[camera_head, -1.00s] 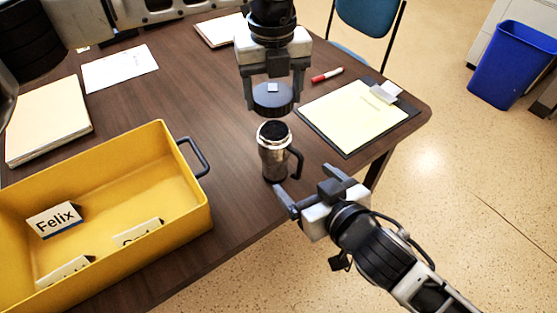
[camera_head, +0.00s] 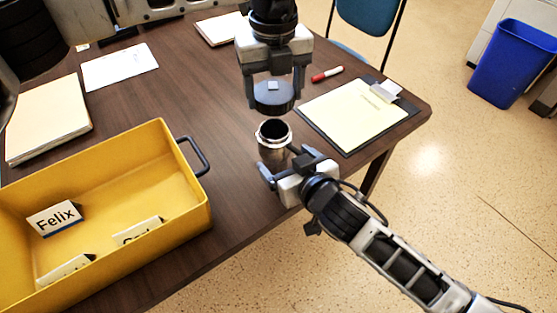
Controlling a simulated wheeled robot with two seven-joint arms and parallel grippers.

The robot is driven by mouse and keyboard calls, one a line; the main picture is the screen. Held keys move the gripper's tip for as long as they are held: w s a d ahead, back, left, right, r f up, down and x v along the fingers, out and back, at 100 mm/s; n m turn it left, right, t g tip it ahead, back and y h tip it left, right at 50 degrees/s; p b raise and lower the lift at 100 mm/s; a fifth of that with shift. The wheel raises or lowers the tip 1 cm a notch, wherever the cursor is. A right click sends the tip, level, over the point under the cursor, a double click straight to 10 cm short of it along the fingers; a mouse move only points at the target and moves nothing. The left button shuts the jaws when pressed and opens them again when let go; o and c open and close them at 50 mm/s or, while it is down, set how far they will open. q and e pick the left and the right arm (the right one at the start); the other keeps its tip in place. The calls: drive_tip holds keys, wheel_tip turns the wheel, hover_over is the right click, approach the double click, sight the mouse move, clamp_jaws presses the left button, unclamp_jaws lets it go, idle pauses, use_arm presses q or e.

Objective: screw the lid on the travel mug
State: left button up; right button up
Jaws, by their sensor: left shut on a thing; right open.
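The travel mug (camera_head: 272,146) stands upright and open-topped near the table's front edge. Its steel rim and dark inside show, while its handle and lower body are hidden behind my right gripper. My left gripper (camera_head: 273,98) is shut on the round dark lid (camera_head: 272,99) and holds it level above the mug, apart from the rim. My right gripper (camera_head: 283,175) is open at the mug's lower front right, with its fingers on either side of the body. I cannot tell whether they touch it.
A yellow crate (camera_head: 190,222) with name cards stands at the left, its dark handle towards the mug. A clipboard (camera_head: 344,146) with yellow paper and a red marker (camera_head: 327,75) lie at the right. The table's front edge is close to the mug.

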sight(282, 157)
drive_tip(key=shift+x, duration=1.8)
drive_tip(key=c, duration=1.5)
use_arm(q)
drive_tip(key=shift+f, duration=2.5)
drive_tip(key=shift+f, duration=0.85)
drive_tip(key=shift+f, duration=0.6)
